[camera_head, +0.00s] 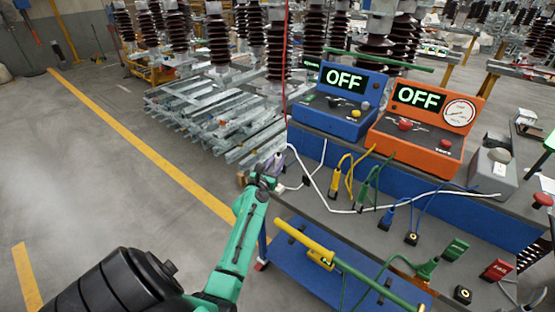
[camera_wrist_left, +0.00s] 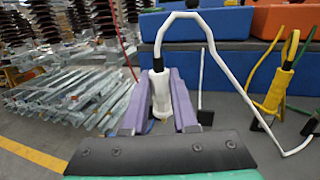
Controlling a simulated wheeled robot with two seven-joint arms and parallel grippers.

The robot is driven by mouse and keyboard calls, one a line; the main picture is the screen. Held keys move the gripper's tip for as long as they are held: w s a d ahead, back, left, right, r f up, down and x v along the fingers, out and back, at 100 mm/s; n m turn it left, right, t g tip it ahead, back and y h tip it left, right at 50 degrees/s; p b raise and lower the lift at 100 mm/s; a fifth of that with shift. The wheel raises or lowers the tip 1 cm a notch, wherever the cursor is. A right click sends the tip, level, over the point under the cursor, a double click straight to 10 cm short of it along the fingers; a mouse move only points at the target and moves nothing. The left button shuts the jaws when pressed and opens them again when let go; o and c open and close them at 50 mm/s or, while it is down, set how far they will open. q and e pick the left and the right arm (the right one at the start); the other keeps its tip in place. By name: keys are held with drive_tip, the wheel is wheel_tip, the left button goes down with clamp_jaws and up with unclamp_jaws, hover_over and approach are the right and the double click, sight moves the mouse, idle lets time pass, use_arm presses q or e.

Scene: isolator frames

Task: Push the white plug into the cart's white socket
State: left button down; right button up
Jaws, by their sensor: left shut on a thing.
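My left gripper (camera_head: 268,171) is at the left end of the cart top in the head view. In the left wrist view its two purple fingers (camera_wrist_left: 160,102) are shut on the white plug (camera_wrist_left: 160,92), which stands roughly upright between them. A white cable (camera_wrist_left: 208,35) loops up from the plug and off to the right. A small dark block (camera_wrist_left: 205,117) with a thin white lead sits just right of the fingers; it may be the white socket, but its opening is not visible. The plug is apart from it. My right gripper is not in view.
A blue box (camera_head: 340,100) and an orange box (camera_head: 418,125), both reading OFF, stand on the cart. Floor at left is clear.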

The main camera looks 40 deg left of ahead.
use_arm(q)
drive_tip(key=shift+s+f+b, duration=0.1)
drive_tip(key=shift+f+b, duration=2.7)
drive_tip(key=shift+f, duration=0.1)
drive_tip(key=shift+r, duration=0.1)
drive_tip(key=shift+f, duration=0.5)
drive_tip(key=shift+f+b, duration=1.05)
drive_tip(key=shift+b, duration=0.05)
drive_tip(key=c, duration=0.6)
unclamp_jaws()
drive_tip(key=shift+r, duration=0.1)
